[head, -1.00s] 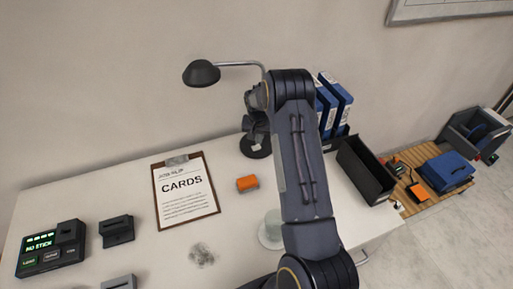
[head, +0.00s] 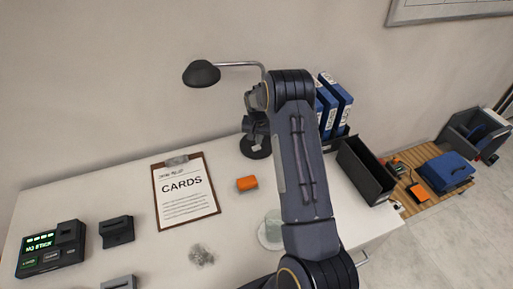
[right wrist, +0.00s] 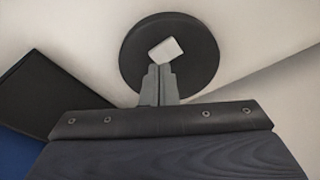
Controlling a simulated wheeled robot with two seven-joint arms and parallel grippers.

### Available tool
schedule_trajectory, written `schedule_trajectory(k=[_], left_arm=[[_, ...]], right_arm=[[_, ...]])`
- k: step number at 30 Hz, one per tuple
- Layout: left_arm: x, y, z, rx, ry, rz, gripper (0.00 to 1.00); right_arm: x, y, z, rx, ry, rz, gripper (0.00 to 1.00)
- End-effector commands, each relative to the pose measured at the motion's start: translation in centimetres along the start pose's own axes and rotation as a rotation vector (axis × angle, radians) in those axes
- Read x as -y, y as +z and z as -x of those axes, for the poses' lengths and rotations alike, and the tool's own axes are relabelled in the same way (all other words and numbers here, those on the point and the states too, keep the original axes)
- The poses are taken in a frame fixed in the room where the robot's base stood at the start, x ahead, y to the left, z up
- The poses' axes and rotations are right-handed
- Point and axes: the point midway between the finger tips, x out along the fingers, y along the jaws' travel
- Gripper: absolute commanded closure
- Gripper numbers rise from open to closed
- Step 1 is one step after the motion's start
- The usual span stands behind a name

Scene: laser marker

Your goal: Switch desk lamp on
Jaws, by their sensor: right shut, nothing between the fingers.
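The desk lamp's dark shade (head: 202,73) hangs at the end of a thin metal arm above the back of the desk, and I see no glow from it. Its round dark base (right wrist: 200,70) lies on the desk, with a pale square button (right wrist: 165,49) on top. My right gripper (right wrist: 160,70) is shut and empty, pointing down at the base. Its fingertips appear right beside the button in the right wrist view; I cannot tell whether they touch it. In the head view my right arm partly hides the base (head: 256,152). My left gripper is out of view.
Blue binders (head: 340,95) and a dark open box (head: 366,170) stand to the right of my arm. The wall is behind.

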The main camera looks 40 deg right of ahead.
Motion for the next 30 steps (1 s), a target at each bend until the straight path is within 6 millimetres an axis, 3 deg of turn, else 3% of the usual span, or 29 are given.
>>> schedule_trajectory(k=[30], left_arm=[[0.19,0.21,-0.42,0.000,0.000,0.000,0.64]], right_arm=[[0.00,0.09,-0.60,0.000,0.000,0.000,1.00]])
